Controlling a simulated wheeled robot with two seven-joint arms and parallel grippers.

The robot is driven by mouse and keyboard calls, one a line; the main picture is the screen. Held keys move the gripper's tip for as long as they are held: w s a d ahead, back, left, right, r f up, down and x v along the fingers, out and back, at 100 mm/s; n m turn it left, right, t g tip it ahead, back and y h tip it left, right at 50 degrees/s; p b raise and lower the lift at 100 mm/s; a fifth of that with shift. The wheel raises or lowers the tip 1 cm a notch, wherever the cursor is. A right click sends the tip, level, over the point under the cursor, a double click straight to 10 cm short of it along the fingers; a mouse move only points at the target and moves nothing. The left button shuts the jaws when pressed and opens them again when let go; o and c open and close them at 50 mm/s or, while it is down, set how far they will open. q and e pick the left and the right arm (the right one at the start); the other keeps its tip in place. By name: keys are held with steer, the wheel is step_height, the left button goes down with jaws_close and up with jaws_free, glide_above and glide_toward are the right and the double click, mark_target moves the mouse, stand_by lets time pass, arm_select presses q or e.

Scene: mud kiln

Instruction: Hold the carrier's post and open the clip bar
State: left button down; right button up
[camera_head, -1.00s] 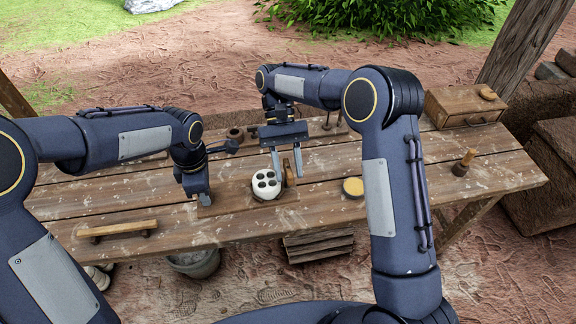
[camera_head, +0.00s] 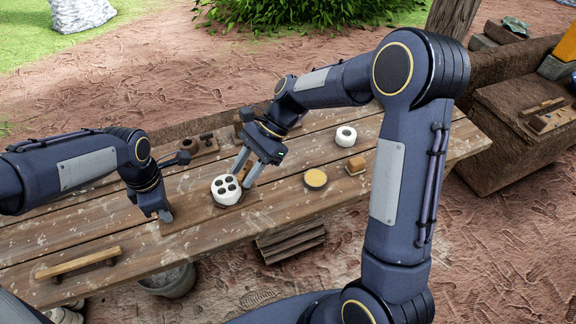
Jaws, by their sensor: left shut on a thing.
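The carrier's wooden board (camera_head: 198,212) lies on the table. A white round piece with several dark holes (camera_head: 226,190) stands on its right part. My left gripper (camera_head: 166,215) points down at the board's left end and is shut on the carrier's post, which the fingers hide. My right gripper (camera_head: 242,179) is open, slanting down beside the white piece, with one finger behind it and one at its right. A small brown wooden part, perhaps the clip bar, shows between these fingers; whether they touch it I cannot tell.
A dark holder (camera_head: 199,146) stands behind. A bucket (camera_head: 168,281) is below the front edge.

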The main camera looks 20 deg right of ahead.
steer(key=s+v, duration=0.1)
steer(key=v, duration=1.1)
steer(key=s+d+r+n+t+h, duration=0.2)
steer(key=s+n+t+h, duration=0.3)
steer(key=s+n, duration=0.6)
steer(key=shift+s+r+h, duration=0.45)
steer(key=shift+s+h, duration=0.05)
steer(key=shift+s, duration=1.7)
steer(key=m+g+h, duration=0.3)
steer(key=m, duration=0.3)
glide_toward(245, 169)
steer(key=f, duration=0.9)
steer(key=shift+s+d+f, duration=0.1)
steer(key=shift+d+f, duration=0.05)
steer(key=shift+d, duration=0.05)
